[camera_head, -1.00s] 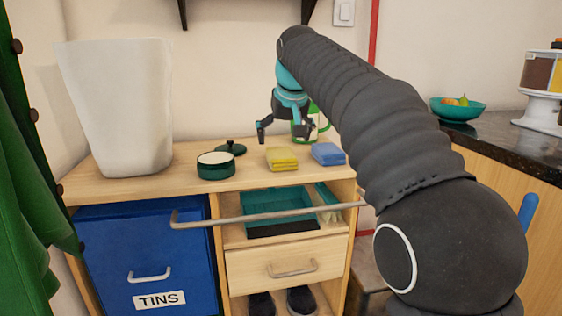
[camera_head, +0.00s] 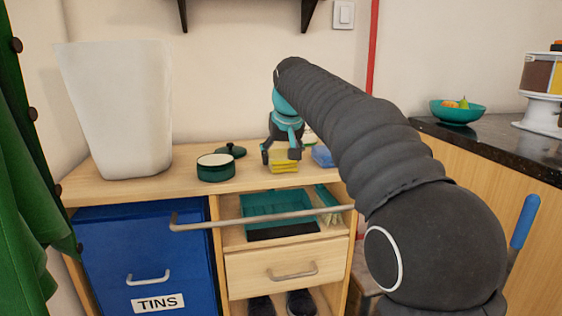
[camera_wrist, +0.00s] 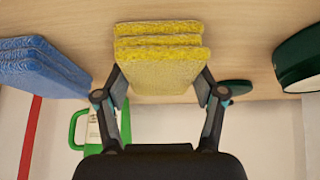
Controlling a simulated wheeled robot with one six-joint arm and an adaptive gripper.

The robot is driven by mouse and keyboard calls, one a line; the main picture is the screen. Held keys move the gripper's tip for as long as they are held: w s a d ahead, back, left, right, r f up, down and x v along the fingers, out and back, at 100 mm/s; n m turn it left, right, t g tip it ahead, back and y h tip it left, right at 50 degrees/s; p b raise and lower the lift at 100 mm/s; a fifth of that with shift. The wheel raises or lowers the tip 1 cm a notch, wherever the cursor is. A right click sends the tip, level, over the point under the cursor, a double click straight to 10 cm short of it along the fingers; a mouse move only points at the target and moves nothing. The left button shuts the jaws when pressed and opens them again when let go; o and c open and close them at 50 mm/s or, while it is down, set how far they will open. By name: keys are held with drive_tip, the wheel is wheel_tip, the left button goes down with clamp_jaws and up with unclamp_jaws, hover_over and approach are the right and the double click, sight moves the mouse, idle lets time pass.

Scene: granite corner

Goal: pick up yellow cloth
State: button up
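The yellow cloth (camera_head: 284,167) is a folded, layered stack on the wooden cabinet top, beside a blue folded cloth. In the wrist view the yellow cloth (camera_wrist: 160,55) lies straight ahead, at the top middle. My gripper (camera_head: 282,157) is at the yellow cloth, with its fingers spread and pointing down. In the wrist view the fingers of my gripper (camera_wrist: 162,88) are open, one near each side edge of the cloth. I cannot tell whether they touch it. The gripper hides part of the cloth in the head view.
The blue cloth (camera_head: 322,156) is close on the right. A green pot (camera_head: 215,173) and its lid (camera_head: 231,150) are on the left, with a tall white bin (camera_head: 118,110) beyond. A metal bar (camera_head: 255,217) runs along the front.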

sight(281, 151)
drive_tip(key=c, duration=0.3)
drive_tip(key=shift+r, duration=0.4)
drive_tip(key=r, duration=0.1)
drive_tip(key=r+p, duration=0.1)
drive_tip(key=r, duration=0.2)
drive_tip(key=shift+d, duration=0.35)
drive_tip(key=d+r, duration=0.6)
drive_tip(key=d, duration=0.5)
drive_tip(key=shift+s+p, duration=0.45)
drive_tip(key=shift+r, duration=0.1)
